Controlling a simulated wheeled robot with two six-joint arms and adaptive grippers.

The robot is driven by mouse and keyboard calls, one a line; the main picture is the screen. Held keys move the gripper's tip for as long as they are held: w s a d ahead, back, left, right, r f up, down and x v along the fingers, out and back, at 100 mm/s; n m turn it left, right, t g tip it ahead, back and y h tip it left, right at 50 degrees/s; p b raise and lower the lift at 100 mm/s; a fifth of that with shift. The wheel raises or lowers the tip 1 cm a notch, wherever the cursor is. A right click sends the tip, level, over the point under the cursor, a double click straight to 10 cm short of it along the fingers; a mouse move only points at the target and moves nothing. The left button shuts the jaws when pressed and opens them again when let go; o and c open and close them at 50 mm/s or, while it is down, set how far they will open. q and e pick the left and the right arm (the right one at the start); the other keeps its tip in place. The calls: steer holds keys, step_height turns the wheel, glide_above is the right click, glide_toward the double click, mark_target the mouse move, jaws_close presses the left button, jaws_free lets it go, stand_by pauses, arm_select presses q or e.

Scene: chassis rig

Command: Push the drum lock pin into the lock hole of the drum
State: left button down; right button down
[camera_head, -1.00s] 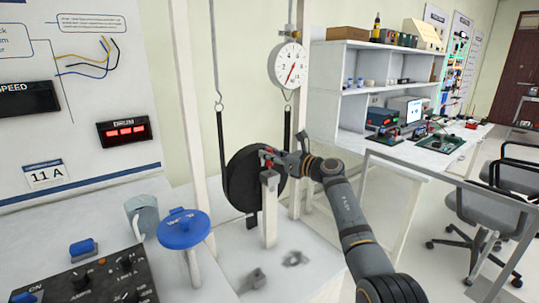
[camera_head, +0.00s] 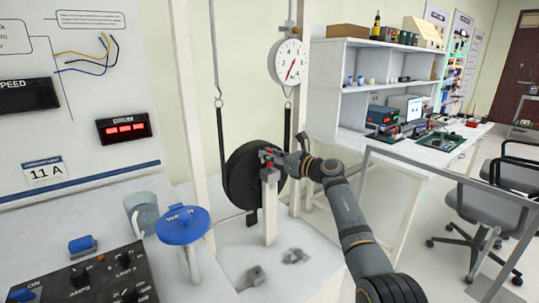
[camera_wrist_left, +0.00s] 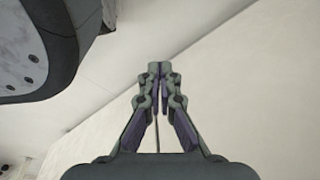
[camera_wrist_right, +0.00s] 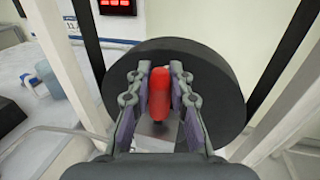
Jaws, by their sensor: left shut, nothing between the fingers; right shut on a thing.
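The black drum (camera_head: 240,182) stands upright on the rig, with a belt hanging around it from a hook and a dial scale. A pale post (camera_head: 270,215) stands in front of its right part. My right gripper (camera_head: 268,157) is at the top of this post, shut on the red drum lock pin (camera_wrist_right: 159,93). In the right wrist view the pin lies between the two fingers, pointing at the drum face (camera_wrist_right: 205,75). The pin's tip and the lock hole are hidden. My left gripper (camera_wrist_left: 160,68) is shut and empty, seen only in the left wrist view, away from the drum.
The dial scale (camera_head: 290,63) hangs above the drum's right side. A white upright (camera_head: 192,100) stands left of the drum. A blue-topped stand (camera_head: 183,226), a mug (camera_head: 142,213) and a control box (camera_head: 95,285) are at the lower left. Small grey parts (camera_head: 295,256) lie on the base.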

mark_target(270, 150)
steer(key=shift+f+b, duration=0.5)
steer(key=shift+f, duration=0.3)
steer(key=c, duration=1.1)
jaws_free()
steer(key=shift+c, duration=0.2)
steer(key=shift+r, duration=0.1)
step_height(270, 150, up, 10)
